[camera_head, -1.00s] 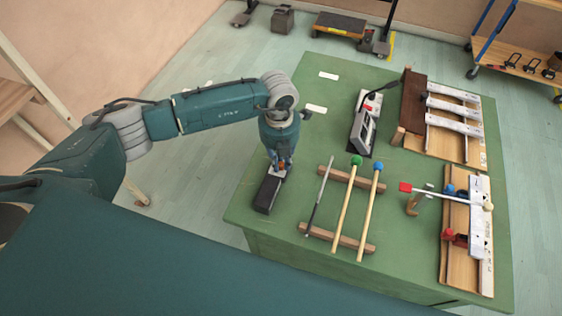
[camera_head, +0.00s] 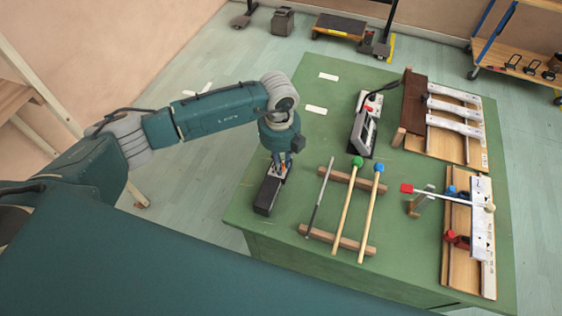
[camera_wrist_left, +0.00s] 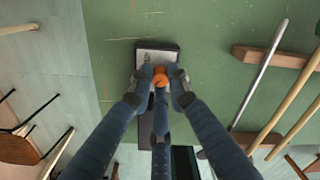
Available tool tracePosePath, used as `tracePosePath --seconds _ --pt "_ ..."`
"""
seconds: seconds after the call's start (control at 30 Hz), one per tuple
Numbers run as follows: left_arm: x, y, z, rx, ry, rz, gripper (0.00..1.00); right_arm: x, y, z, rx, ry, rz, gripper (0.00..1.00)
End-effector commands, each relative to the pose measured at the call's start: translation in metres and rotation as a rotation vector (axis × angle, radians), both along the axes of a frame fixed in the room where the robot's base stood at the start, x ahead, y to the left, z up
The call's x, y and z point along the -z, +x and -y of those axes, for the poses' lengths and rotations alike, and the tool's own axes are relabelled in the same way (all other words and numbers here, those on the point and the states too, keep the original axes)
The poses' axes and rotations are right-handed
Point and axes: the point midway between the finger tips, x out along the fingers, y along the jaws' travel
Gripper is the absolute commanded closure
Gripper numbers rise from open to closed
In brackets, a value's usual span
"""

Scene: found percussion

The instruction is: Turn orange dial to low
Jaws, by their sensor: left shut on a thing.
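The orange dial (camera_wrist_left: 160,79) sits on a dark box with a light top plate (camera_wrist_left: 158,50). In the head view the dark box (camera_head: 267,194) lies near the table's left edge. My left gripper (camera_wrist_left: 160,84) points down over the box, with its fingers closed around the dial from both sides. In the head view my left gripper (camera_head: 281,163) covers the far end of the box, so the dial is mostly hidden there. The dial's markings and pointer cannot be made out. My right gripper is not in view.
A rack with two mallets (camera_head: 347,205) and a thin metal rod (camera_head: 321,197) lies right of the box on the green table (camera_head: 300,258). A grey device (camera_head: 364,125) stands behind. Wooden bar assemblies (camera_head: 440,125) are at the right. Bare table lies behind the box.

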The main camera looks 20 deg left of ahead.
Motion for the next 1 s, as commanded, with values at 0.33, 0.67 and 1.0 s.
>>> tracePosePath --seconds 0.33,0.67,1.0 --pt "-0.002 0.003 0.0 -0.015 0.0 0.007 1.0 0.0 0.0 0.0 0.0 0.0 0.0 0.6" --pt "-0.002 0.002 0.0 -0.014 0.0 0.005 0.64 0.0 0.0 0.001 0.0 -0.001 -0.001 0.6" --pt "-0.012 0.002 0.0 -0.012 -0.001 0.005 0.64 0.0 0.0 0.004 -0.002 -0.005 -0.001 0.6"
